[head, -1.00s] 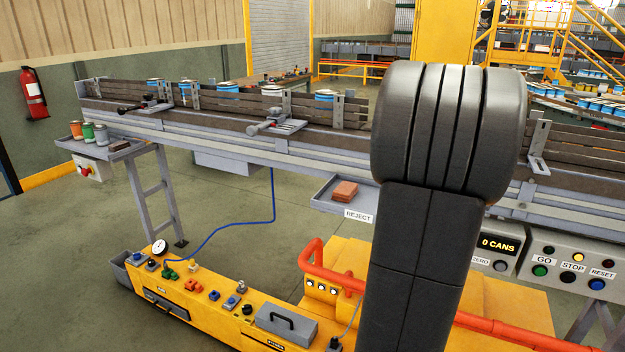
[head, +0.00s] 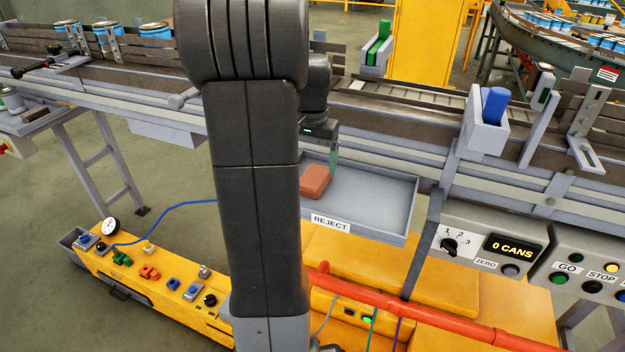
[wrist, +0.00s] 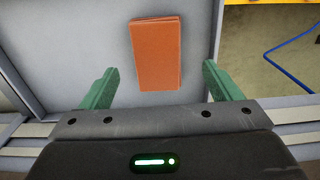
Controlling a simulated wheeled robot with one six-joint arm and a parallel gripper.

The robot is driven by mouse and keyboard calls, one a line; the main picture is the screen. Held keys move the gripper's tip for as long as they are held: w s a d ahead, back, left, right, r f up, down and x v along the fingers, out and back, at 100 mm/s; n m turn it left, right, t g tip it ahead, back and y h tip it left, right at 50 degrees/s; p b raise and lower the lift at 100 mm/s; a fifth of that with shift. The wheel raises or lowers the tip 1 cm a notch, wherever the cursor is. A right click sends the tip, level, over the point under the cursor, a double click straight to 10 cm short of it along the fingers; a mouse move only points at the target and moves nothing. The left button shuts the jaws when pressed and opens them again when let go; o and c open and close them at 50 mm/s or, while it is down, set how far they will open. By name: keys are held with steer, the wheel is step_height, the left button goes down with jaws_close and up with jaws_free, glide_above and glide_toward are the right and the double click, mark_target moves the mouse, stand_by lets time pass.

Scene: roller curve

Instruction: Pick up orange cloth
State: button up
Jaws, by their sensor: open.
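The orange cloth (head: 314,181) is a folded, flat, block-like bundle lying in the left part of the grey reject tray (head: 374,213). In the wrist view the cloth (wrist: 156,54) lies ahead of and between the two green fingers. My gripper (wrist: 160,84) is open and empty, its fingers spread wider than the cloth. In the head view my gripper (head: 332,162) hangs over the tray beside the cloth, with one green finger showing; my arm hides part of the tray's left side.
The conveyor (head: 400,115) with its rails runs behind the tray. A holder with a blue cylinder (head: 493,105) stands on the right. The control box (head: 490,245) and a red pipe (head: 430,318) are in front. The tray's right part is empty.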

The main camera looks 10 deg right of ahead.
mark_target(313, 175)
steer(key=f, duration=0.5)
steer(key=shift+d+f+p, duration=0.1)
steer(key=shift+d+p, duration=0.1)
steer(key=shift+p, duration=0.1)
steer(key=shift+c, duration=0.5)
steer(key=c, duration=1)
